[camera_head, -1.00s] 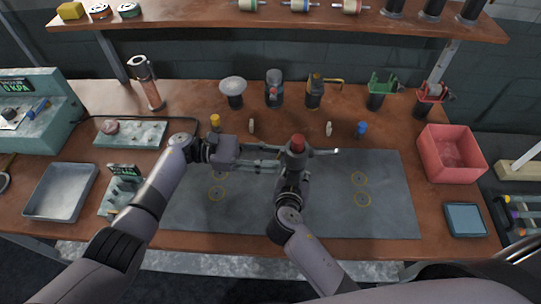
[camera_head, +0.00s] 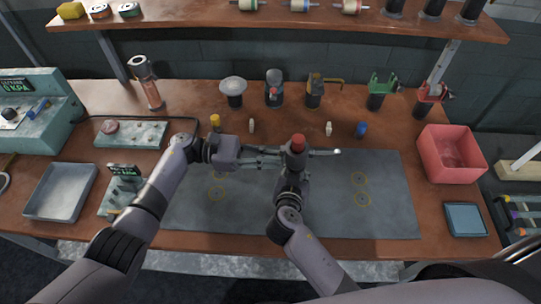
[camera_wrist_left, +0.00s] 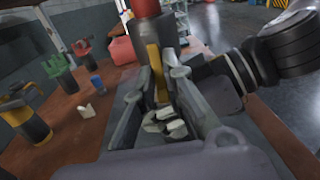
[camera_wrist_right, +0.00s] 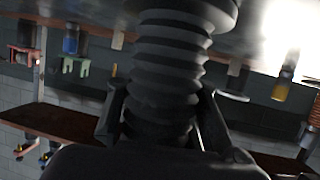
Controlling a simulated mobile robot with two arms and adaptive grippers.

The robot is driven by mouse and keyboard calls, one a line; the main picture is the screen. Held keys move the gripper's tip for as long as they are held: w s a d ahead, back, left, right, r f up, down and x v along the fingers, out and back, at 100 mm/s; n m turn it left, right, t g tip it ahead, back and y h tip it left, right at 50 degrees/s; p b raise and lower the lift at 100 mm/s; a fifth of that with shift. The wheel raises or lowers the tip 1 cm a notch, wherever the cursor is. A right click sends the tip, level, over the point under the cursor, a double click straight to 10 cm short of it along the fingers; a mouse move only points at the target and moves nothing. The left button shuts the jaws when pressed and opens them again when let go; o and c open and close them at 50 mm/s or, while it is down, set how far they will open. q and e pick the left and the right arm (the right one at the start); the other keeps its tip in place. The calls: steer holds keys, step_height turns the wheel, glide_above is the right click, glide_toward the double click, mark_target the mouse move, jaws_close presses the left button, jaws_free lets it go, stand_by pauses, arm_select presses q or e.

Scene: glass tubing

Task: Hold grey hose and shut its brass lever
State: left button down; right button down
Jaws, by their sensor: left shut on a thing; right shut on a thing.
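The grey hose (camera_wrist_right: 172,65), dark and ribbed, fills the middle of the right wrist view. My right gripper (camera_wrist_right: 160,108) is shut around it, one finger on each side. In the head view a red cap (camera_head: 298,141) tops the upright fitting above my right gripper (camera_head: 291,178), and a pale-tipped spout (camera_head: 328,152) points right. The brass lever (camera_wrist_left: 154,72) stands below the red cap (camera_wrist_left: 146,8) in the left wrist view. My left gripper (camera_wrist_left: 159,88) is shut on it. In the head view my left gripper (camera_head: 262,158) reaches in from the left, and the lever is hidden there.
Both grippers are over the grey mat (camera_head: 390,210). A row of dark-based fittings stands behind it, including a brass-handled one (camera_head: 315,90). A red bin (camera_head: 450,153) and blue tray (camera_head: 465,219) are at right. A metal tray (camera_head: 60,192) is at left. The mat's right side is clear.

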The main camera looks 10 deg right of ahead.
arm_select(q)
steer(key=shift+d+f+h, duration=0.1)
steer(key=shift+d+h, duration=0.1)
steer(key=shift+h, duration=0.4)
steer(key=c, duration=1.6)
jaws_free()
steer(key=shift+c, duration=0.2)
steer(key=v, duration=0.7)
steer(key=shift+a, duration=0.2)
steer(key=shift+w+a, duration=0.1)
steer(key=shift+w, duration=0.1)
steer(key=shift+c, duration=0.2)
